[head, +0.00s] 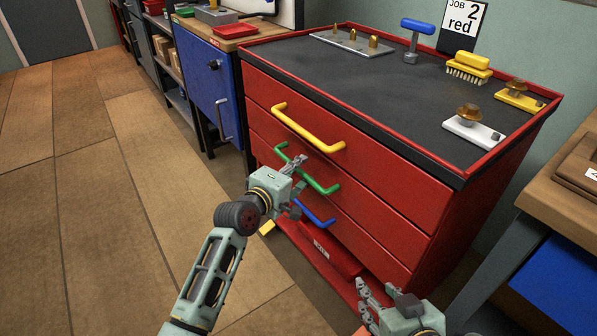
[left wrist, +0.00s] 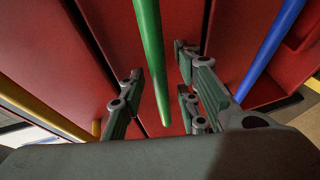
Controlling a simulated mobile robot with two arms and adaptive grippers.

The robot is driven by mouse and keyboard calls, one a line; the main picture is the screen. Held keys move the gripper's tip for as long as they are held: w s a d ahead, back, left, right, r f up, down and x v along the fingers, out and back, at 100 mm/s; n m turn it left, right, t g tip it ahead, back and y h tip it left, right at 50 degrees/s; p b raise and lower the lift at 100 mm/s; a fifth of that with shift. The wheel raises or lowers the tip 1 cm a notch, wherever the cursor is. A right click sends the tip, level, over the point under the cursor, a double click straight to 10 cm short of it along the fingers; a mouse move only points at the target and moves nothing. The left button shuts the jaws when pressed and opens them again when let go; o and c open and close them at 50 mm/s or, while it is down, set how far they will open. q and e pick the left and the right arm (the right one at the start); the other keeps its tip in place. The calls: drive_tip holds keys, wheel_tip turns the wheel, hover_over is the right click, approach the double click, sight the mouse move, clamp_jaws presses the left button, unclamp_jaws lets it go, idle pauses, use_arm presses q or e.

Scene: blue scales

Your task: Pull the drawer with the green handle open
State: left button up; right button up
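The green handle (head: 325,186) is on the middle drawer (head: 360,203) of a red cabinet. This drawer front looks flush with its neighbours, so it looks shut. My left gripper (head: 299,186) is in front of the handle and hides its middle part. In the left wrist view the green handle (left wrist: 151,55) runs between the spread fingers of my left gripper (left wrist: 162,98), with gaps visible on both sides. My right gripper (head: 366,303) is low at the bottom of the head view, apart from the cabinet handles; its fingers look spread and empty.
A yellow handle (head: 305,130) is on the drawer above and a blue handle (head: 315,214) on the one below. The cabinet top (head: 400,85) carries fixtures and a brush. A blue cabinet (head: 210,85) stands to the left, a wooden table (head: 565,190) to the right. The floor at left is clear.

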use_arm(q)
drive_tip(key=shift+w+d, duration=0.1)
drive_tip(key=shift+w, duration=0.05)
drive_tip(key=shift+c, duration=0.2)
clamp_jaws()
idle(0.4)
